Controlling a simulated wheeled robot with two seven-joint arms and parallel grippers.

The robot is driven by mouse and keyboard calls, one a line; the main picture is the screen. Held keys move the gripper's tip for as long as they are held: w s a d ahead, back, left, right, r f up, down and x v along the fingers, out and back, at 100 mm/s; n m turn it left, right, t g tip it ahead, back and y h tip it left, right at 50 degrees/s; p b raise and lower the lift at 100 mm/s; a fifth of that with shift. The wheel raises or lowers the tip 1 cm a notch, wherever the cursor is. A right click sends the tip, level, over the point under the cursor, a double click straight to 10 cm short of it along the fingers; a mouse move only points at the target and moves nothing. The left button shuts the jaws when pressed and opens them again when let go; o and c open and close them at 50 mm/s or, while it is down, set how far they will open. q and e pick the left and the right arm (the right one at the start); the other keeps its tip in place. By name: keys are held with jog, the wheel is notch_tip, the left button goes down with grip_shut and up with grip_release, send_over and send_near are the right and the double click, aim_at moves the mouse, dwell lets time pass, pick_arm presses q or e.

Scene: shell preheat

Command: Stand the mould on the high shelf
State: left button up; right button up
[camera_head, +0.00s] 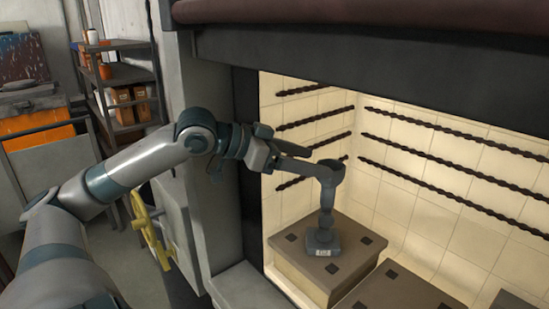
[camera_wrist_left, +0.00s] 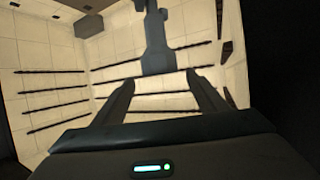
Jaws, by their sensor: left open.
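The mould (camera_head: 325,208) is a dark grey piece with a square foot, a narrow stem and an elbow-like upper part. It stands upright on the high shelf (camera_head: 350,256), a brown slab on a pale block inside the furnace; a small light label is on its foot. My left gripper (camera_head: 308,162) is open beside the mould's upper part. In the left wrist view, the mould (camera_wrist_left: 157,40) shows upside down, ahead of and between the spread fingertips (camera_wrist_left: 160,75). I cannot tell whether a finger touches it. My right gripper is out of view.
A lower slab (camera_head: 405,292) lies to the front right. Dark twisted rods (camera_head: 430,157) line the cream tiled walls. The furnace's dark upper edge (camera_head: 370,60) is above my arm. A yellow handwheel (camera_head: 148,230) and a rack (camera_head: 125,85) are at left.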

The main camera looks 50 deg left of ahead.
pick_arm(q)
jog(key=b+v, duration=0.3)
jog(key=v, duration=0.5)
jog(key=shift+f, duration=0.1)
dwell(0.5)
